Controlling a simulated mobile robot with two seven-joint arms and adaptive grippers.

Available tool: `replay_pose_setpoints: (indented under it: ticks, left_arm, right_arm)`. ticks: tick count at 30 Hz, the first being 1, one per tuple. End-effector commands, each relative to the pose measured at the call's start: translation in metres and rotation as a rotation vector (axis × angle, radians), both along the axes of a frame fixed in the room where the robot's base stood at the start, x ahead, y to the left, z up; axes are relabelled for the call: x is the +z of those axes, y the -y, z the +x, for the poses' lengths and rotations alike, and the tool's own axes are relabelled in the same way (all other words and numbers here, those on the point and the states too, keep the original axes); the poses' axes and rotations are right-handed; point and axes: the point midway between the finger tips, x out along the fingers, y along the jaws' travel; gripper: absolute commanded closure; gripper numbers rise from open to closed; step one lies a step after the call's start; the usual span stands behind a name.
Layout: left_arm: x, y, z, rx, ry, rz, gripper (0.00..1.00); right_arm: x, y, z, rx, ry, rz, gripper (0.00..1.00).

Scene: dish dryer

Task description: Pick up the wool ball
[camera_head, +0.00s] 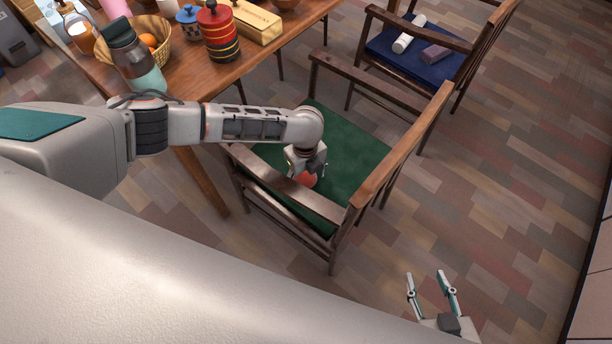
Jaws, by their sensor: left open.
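The wool ball (308,181) is a small red-orange ball on the green seat of a wooden armchair (350,150). My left gripper (306,172) reaches over the chair from the left and points down at the ball. It is open, close above or around the ball, and it hides part of it. I cannot tell whether the fingers touch the ball. My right gripper (432,282) is low at the right, over the floor, open and empty, apart from the chair.
The chair's wooden armrests (403,150) flank the seat. A wooden table (185,75) at the upper left holds a basket (150,43), a red striped jar (218,35) and a gold box (257,22). A blue-seated chair (440,65) stands behind. The floor at right is clear.

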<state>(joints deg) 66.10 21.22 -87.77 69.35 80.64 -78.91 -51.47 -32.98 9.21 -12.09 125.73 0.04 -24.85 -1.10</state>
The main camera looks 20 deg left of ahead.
Motion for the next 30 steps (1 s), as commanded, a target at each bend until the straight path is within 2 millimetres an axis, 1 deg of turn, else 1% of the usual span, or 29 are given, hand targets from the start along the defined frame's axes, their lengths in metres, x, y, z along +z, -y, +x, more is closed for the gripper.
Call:
replay_pose_setpoints:
  ticks: [1, 4, 5, 6, 8, 9, 17, 21, 23, 26, 30]
  left_arm:
    - [0.002, 0.000, 0.002, 0.000, 0.004, 0.000, 0.32]
    - [0.004, 0.000, 0.002, 0.000, 0.005, 0.000, 0.32]
    - [0.004, 0.000, 0.002, 0.000, 0.005, 0.000, 0.37]
    - [0.004, 0.000, 0.002, 0.000, 0.005, 0.000, 0.47]
    - [0.003, 0.000, 0.002, 0.000, 0.005, 0.000, 0.63]
    - [0.003, 0.000, 0.002, 0.000, 0.004, -0.001, 0.73]
    - [0.003, 0.000, 0.002, 0.000, 0.004, 0.000, 0.73]
    - [0.009, 0.000, 0.003, 0.000, 0.006, 0.000, 0.73]
    - [0.017, 0.000, 0.004, -0.001, 0.009, 0.000, 0.73]
    - [0.036, 0.000, 0.006, 0.000, 0.013, -0.001, 0.73]
    - [0.075, 0.000, 0.007, -0.001, 0.018, -0.003, 0.73]
  right_arm:
    - [0.003, 0.000, 0.003, 0.001, 0.008, 0.000, 0.60]
    - [0.005, 0.000, 0.005, 0.001, 0.012, 0.000, 0.60]
    - [0.005, 0.000, 0.005, 0.000, 0.012, -0.001, 0.60]
    - [0.005, 0.000, 0.005, 0.000, 0.012, -0.001, 0.60]
    - [0.004, 0.001, 0.005, -0.001, 0.011, -0.001, 0.60]
    - [0.003, 0.001, 0.005, 0.000, 0.010, -0.003, 0.60]
    - [0.001, 0.003, 0.005, -0.004, 0.007, -0.005, 0.60]
    - [0.004, 0.003, 0.005, -0.006, 0.011, -0.004, 0.60]
    - [0.007, 0.004, 0.006, -0.006, 0.015, -0.005, 0.60]
    - [0.012, 0.005, 0.007, -0.009, 0.019, -0.007, 0.60]
    - [0.016, 0.009, 0.007, -0.017, 0.017, -0.014, 0.60]
